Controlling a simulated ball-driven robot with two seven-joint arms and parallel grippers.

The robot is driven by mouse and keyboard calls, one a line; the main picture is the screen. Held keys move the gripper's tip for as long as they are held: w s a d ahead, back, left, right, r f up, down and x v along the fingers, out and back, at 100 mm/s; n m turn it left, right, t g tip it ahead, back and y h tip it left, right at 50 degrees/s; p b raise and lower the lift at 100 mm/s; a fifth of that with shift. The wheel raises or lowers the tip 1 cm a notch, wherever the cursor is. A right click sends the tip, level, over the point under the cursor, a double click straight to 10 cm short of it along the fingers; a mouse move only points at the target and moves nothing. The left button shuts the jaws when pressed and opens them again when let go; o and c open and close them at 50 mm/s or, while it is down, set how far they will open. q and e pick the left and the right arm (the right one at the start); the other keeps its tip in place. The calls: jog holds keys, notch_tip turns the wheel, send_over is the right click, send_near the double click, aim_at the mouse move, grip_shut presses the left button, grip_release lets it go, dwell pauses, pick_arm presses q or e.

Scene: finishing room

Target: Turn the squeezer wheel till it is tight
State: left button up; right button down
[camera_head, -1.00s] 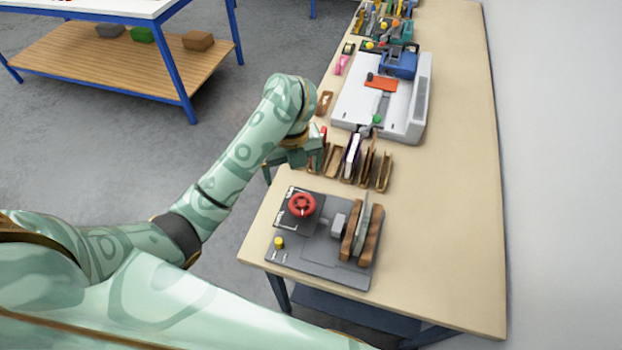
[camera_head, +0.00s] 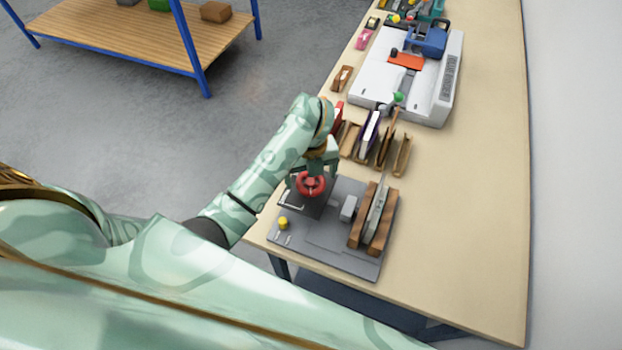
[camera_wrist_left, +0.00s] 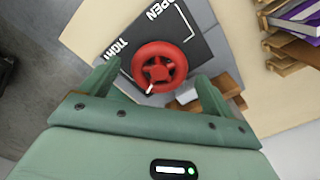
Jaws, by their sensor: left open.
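The red squeezer wheel (camera_head: 312,185) sits on a dark plate at the near end of the bench, on the grey squeezer base (camera_head: 322,238). In the left wrist view the wheel (camera_wrist_left: 170,51) shows a white pointer at its lower left. The dark plate (camera_wrist_left: 190,38) there reads OPEN and TIGHT. Two brown wooden jaws (camera_head: 362,215) stand with a thin grey board (camera_head: 378,220) between them. My left gripper (camera_head: 314,170) is open just above the wheel, its fingers (camera_wrist_left: 156,80) spread to either side. Contact cannot be told. My right gripper is not in view.
A yellow knob (camera_head: 283,223) is on the base's near left corner. Behind the wheel stand wooden racks (camera_head: 402,158) with thin items, then a white machine (camera_head: 440,95). The bench's right side (camera_head: 480,200) is clear. A blue-framed shelf table (camera_head: 130,38) stands at the back left.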

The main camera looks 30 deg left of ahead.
aim_at(311, 180)
pick_arm(q)
jog(key=shift+f, duration=0.6)
jog(key=shift+c, duration=0.3)
jog(key=c, duration=0.9)
jog(key=o, duration=1)
jog(key=shift+c, duration=0.2)
notch_tip(311, 180, up, 16)
jog(key=p, duration=0.6)
jog(key=shift+r+p, duration=0.2)
jog(key=shift+p, duration=0.2)
